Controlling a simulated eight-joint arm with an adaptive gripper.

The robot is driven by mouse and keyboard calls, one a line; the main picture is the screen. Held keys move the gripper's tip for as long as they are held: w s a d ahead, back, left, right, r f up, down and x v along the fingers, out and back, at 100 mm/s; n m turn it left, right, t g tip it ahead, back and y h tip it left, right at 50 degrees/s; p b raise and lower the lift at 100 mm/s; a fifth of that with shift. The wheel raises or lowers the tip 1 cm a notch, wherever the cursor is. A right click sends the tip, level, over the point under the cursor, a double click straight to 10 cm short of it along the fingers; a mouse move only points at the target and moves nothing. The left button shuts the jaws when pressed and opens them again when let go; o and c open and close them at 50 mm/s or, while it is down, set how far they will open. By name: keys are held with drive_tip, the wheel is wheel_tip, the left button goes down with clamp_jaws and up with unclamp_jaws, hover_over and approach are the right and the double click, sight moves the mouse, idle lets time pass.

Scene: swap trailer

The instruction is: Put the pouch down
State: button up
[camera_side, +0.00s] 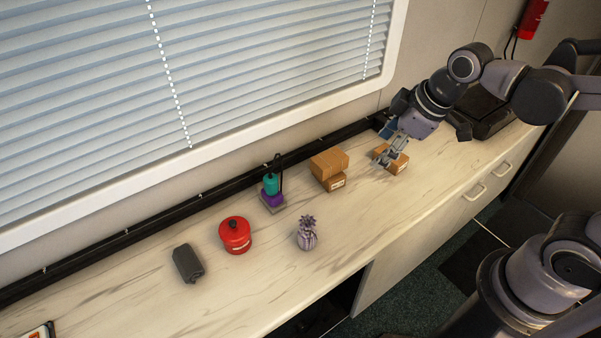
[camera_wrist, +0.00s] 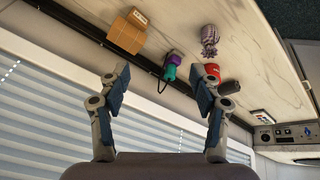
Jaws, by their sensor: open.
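I cannot tell for certain which thing is the pouch. A purple striped object with a gathered, ruffled top (camera_side: 307,235) stands upright on the counter and looks most like one. It also shows at the top of the wrist view (camera_wrist: 209,36). A dark grey rounded object (camera_side: 187,264) lies on the counter further left. My gripper (camera_side: 386,160) is at the right part of the counter, over a small cardboard box (camera_side: 399,164), well away from both. In the wrist view its two fingers (camera_wrist: 160,88) are wide apart with nothing held between them.
A dark rail (camera_side: 120,240) runs along the wall. Clear counter lies in front of the boxes.

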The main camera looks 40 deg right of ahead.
drive_tip(key=shift+s+d+r+m+t+h, duration=0.15)
drive_tip(key=shift+s+d+m+t, duration=0.35)
drive_tip(key=shift+m, duration=0.75)
drive_tip(key=shift+s+d+r+m+t+h, duration=0.1)
drive_tip(key=shift+s+d+m+t, duration=0.15)
drive_tip(key=shift+s+d+m, duration=0.75)
drive_tip(key=shift+s+d+r+m+t+h, duration=0.15)
drive_tip(key=shift+s+d+m+t, duration=0.3)
drive_tip(key=shift+m, duration=1)
drive_tip(key=shift+w+f, duration=0.15)
